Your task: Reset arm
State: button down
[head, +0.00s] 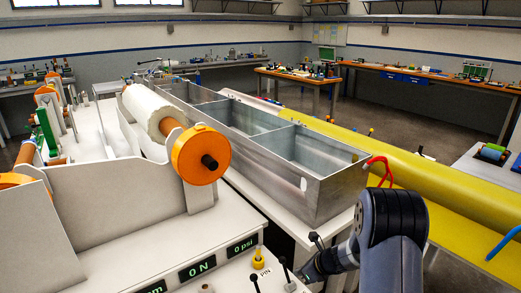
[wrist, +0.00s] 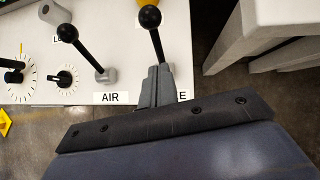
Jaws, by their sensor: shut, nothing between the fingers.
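My gripper (head: 312,268) is at the lower right of the head view, low over the right end of the white control panel (head: 235,272). In the wrist view my gripper (wrist: 163,75) is shut and empty, its fingers close together. A black-knobbed lever (wrist: 152,22) stands directly at the fingertips; its base is hidden and I cannot tell whether they touch. A second black-knobbed lever (wrist: 84,52), by the AIR label (wrist: 110,98), stands to its left, apart from the fingers. The right lever's label is mostly covered, with only an E showing.
Two dials (wrist: 65,79) sit left on the panel. The long metal bath (head: 315,180) lies behind my arm, with a yellow-covered table (head: 410,165) to its right. A white roll with an orange end disc (head: 192,150) stands above the panel. A grey-white frame (wrist: 265,35) is right in the wrist view.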

jog(key=shift+s+d+f+t+y+b, duration=0.15)
jog(key=shift+s+f+t+b, duration=0.2)
jog(key=shift+b, duration=0.75)
jog(key=shift+s+a+f+t+y+b, duration=0.1)
jog(key=shift+f+b, duration=0.3)
jog(key=shift+b, duration=0.7)
jog(key=shift+s+d+f+t+y+b, duration=0.15)
jog(key=shift+f+t+b, duration=0.2)
jog(key=shift+b, duration=0.75)
jog(key=t+y+b, duration=0.1)
jog(key=b, duration=0.3)
jog(key=s+d+f+t+y+b, duration=0.1)
jog(key=b, duration=0.4)
jog(key=s+f+t+y+b, duration=0.1)
jog(key=b, duration=0.4)
jog(key=shift+s+d+f+n, duration=0.1)
jog(key=shift+s+d+n, duration=0.1)
jog(key=shift+d+n, duration=0.1)
jog(key=shift+t+b, duration=0.4)
jog(key=shift+s, duration=0.15)
